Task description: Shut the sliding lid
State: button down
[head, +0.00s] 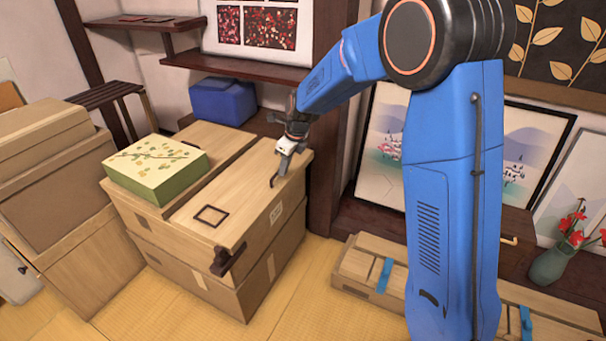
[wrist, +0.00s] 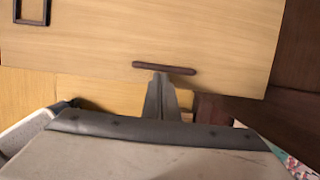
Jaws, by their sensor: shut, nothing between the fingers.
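The sliding lid (head: 247,186) is a pale wood panel on the right part of a wooden box's top, with a dark square outline on it. It fills the upper part of the wrist view (wrist: 185,30). A thin dark bar handle (wrist: 164,68) lies on the lid near its edge. My gripper (head: 279,172) is shut and empty over the lid's far right end. In the wrist view its closed fingertips (wrist: 159,78) are right at the bar's near side; I cannot tell whether they touch it. How far the lid stands open is unclear.
A green leaf-patterned box (head: 155,172) sits on the left part of the top. A dark bracket (head: 226,261) is at the lid's front end. Stacked boxes (head: 60,200) stand left, a blue box (head: 222,101) behind. Tatami floor (head: 300,290) is clear in front.

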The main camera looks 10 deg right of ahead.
jog(key=w+a, duration=0.2)
jog(key=shift+a, duration=0.4)
jog(key=shift+w+a+r, duration=0.1)
jog(key=shift+w+a, duration=0.05)
jog(key=shift+a+r, duration=0.1)
